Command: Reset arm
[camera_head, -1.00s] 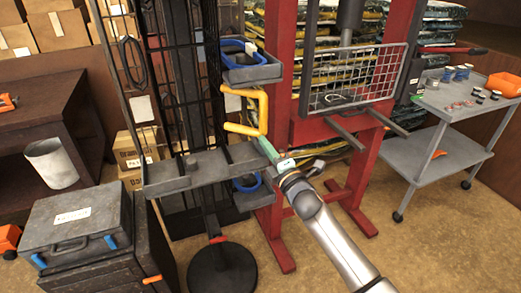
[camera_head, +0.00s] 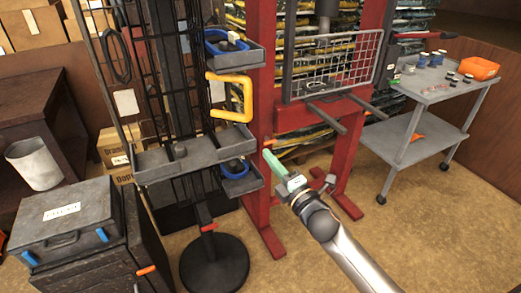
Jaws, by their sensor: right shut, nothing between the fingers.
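My right arm comes in from the lower right. Its gripper (camera_head: 272,160), with green fingers, is shut and empty, in front of the red press frame and to the right of the grey lift. The lift has a grey tray (camera_head: 160,172), a yellow bent handle (camera_head: 236,98) and trays holding blue items (camera_head: 236,168). The gripper appears apart from the lift, with a gap to its lower tray. My left gripper is not in view.
A red press frame (camera_head: 262,110) with a wire guard (camera_head: 335,68) stands behind the gripper. A grey cart (camera_head: 440,90) is at right. A grey toolbox (camera_head: 66,222) and a round black base (camera_head: 214,262) are at left. The floor at lower right is clear.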

